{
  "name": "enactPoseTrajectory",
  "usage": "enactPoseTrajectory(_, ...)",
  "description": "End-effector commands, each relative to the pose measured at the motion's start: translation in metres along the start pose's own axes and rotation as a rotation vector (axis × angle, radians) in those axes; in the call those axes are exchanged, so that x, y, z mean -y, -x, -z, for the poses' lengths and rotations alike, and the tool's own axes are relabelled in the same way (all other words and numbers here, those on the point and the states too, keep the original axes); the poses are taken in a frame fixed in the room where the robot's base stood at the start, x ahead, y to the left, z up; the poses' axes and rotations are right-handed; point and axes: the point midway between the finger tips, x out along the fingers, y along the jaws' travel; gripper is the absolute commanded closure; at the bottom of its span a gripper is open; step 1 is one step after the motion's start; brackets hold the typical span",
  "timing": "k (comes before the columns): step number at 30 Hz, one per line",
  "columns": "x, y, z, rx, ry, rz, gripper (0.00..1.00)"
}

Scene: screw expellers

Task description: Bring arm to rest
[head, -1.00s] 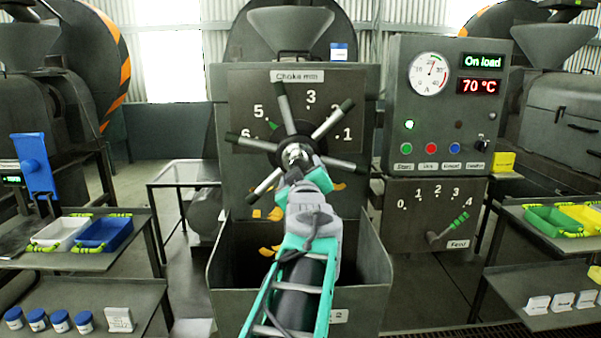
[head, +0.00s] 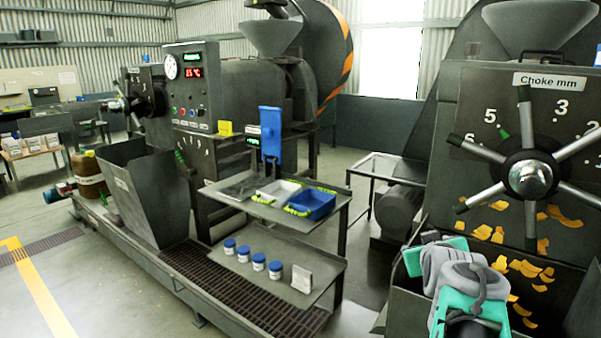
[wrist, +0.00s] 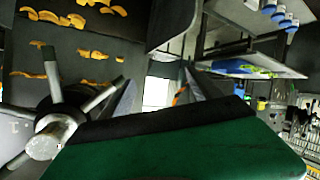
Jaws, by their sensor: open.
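My arm, teal and grey, rises at the lower right of the head view, in front of the choke machine's lower bin. My gripper (head: 432,240) is at its far end, below and left of the choke handwheel (head: 530,178) and apart from it. In the wrist view, the two grey fingers of my gripper (wrist: 160,95) stand apart with nothing between them. The handwheel (wrist: 45,140) shows at the left of that view. A dark and green part fills its lower middle and hides what lies behind.
Yellow-orange flakes (head: 540,245) cling to the choke machine's front. To the left, a shelf holds a white tray and a blue tray (head: 313,204), with several blue-lidded jars (head: 259,262) below. A second machine with a panel (head: 192,90) stands further left. Open floor lies at far left.

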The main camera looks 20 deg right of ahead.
Motion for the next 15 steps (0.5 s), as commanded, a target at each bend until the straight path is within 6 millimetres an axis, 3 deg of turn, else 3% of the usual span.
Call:
enactPoseTrajectory(1, 0.047, -0.002, -0.011, 0.053, -0.001, 0.095, 0.28)
enactPoseTrajectory(6, 0.180, 0.025, -0.073, 0.294, 0.015, 0.356, 0.28)
enactPoseTrajectory(10, 0.251, 0.066, -0.124, 0.482, 0.069, 0.493, 0.28)
enactPoseTrajectory(15, 0.302, 0.127, -0.189, 0.707, 0.174, 0.591, 0.28)
